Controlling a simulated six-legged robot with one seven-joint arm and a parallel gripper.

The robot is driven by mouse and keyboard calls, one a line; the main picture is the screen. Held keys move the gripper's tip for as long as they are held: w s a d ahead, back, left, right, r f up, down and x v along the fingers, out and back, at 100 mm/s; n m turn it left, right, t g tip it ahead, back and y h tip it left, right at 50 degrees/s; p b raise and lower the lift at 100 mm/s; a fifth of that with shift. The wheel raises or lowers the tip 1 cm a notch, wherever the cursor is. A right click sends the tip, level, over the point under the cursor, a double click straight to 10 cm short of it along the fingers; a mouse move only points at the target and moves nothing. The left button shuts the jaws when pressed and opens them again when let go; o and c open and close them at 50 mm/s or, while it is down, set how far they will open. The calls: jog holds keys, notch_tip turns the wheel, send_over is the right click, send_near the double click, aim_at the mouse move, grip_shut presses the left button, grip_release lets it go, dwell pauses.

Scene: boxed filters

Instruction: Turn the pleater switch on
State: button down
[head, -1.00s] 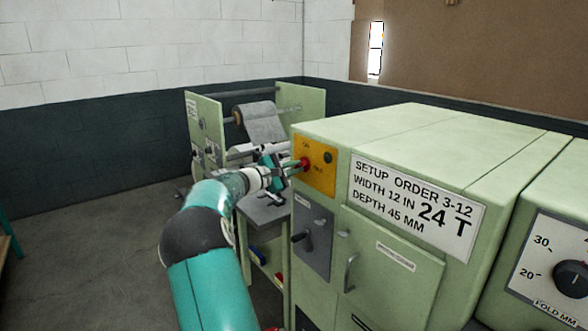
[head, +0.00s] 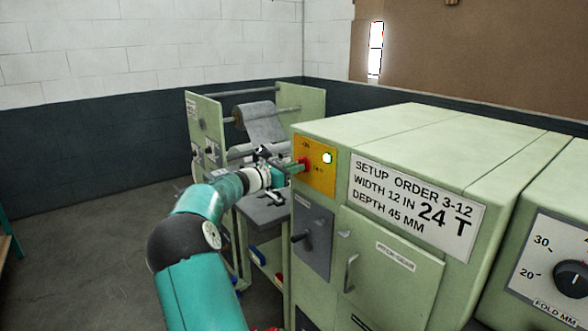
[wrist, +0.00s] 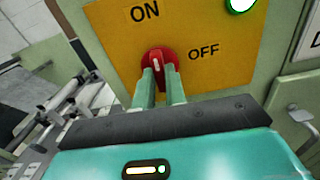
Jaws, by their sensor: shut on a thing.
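The pleater switch is a red rotary knob (wrist: 158,60) with a white pointer line on a yellow plate (wrist: 110,55) marked ON and OFF. In the wrist view the plate looks tilted, and the pointer line stands nearly upright, toward the ON label. My gripper (wrist: 160,75) is shut on the knob, one green finger on each side. In the head view my gripper (head: 297,168) meets the red knob (head: 306,164) on the left part of the machine. The round lamp (head: 327,158) on the plate glows white-green, and it also shows in the wrist view (wrist: 241,4).
A grey panel with a lever (head: 304,237) sits below the yellow plate. A door handle (head: 350,272) sticks out to the right of it. A roll stand (head: 206,140) with a paper roll (head: 262,122) stands behind my arm. Open floor lies at the left.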

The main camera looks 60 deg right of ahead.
jog(key=shift+n, duration=0.3)
jog(key=c, duration=1.4)
grip_release()
jog(key=shift+c, duration=0.2)
jog(key=v, duration=1.3)
jog(key=shift+w+a, duration=0.2)
jog(key=shift+a, duration=0.15)
jog(key=shift+a, duration=0.1)
